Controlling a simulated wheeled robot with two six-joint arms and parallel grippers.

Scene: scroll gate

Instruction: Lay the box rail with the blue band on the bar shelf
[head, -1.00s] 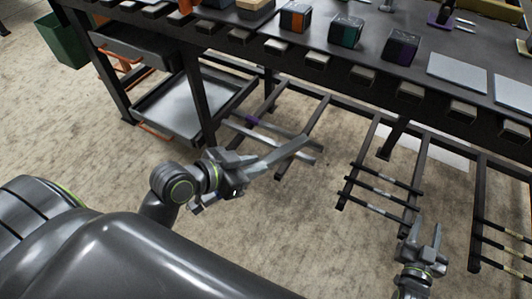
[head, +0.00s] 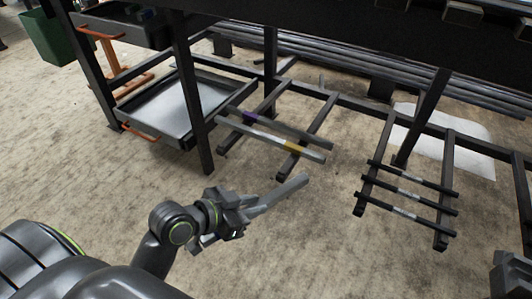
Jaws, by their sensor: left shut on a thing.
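My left gripper (head: 236,212) is shut on a plain grey rail (head: 280,194), which points up and right from the jaws, above the floor. No blue band shows on the part in view; the gripper hides its near end. Behind it, a low dark rack (head: 322,118) with two arms carries two grey rails, one with a purple band (head: 250,116) and one with a yellow band (head: 293,147). A second low rack (head: 448,150) on the right carries several thin dark bars with pale bands (head: 408,177). My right gripper (head: 512,272) is partly cut off at the lower right.
A grey tray shelf (head: 165,110) with orange handles is at the left. Long dark bars (head: 335,60) lie further back under the table. A green bin (head: 48,38) stands at the far left. The floor before the racks is clear.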

